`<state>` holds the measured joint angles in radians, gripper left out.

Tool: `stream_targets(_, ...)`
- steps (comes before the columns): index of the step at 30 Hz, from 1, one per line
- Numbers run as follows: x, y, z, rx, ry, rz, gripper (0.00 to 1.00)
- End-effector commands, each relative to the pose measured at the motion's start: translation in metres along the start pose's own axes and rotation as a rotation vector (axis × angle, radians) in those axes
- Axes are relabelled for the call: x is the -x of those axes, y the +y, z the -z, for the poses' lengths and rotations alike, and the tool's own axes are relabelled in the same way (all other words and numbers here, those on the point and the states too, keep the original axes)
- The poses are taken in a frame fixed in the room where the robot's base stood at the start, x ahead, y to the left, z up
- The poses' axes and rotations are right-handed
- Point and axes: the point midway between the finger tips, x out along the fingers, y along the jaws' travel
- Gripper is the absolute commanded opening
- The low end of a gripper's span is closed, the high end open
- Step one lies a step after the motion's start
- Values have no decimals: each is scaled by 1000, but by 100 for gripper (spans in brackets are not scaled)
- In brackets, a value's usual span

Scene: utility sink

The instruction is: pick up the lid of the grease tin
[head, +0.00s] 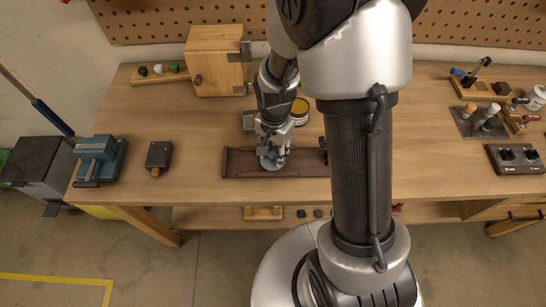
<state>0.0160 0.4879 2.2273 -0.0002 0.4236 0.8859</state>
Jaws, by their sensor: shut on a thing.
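The grease tin (301,112) is a small yellow tin with a dark round top. It stands on the bench just right of my gripper and is partly hidden by my arm. My gripper (273,155) points down over a dark brown tray (237,163) in front of the tin. It is shut on a grey round disc, which looks like the lid (269,164). The lid is apart from the tin. I cannot tell whether the lid touches the tray.
A wooden cabinet (214,62) stands at the back left. A blue vise (101,158) and a dark box (159,157) are on the left. A switch box (516,158) and pegged block (479,123) are on the right. My arm hides the bench centre.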

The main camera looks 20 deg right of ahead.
Motion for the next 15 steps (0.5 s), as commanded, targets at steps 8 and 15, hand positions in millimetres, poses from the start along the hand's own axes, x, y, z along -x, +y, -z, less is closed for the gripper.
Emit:
stream_targets(8,-4,2,-2,0,-5,-6,4)
stream_targets(15,-4,3,-2,0,-6,-7,3)
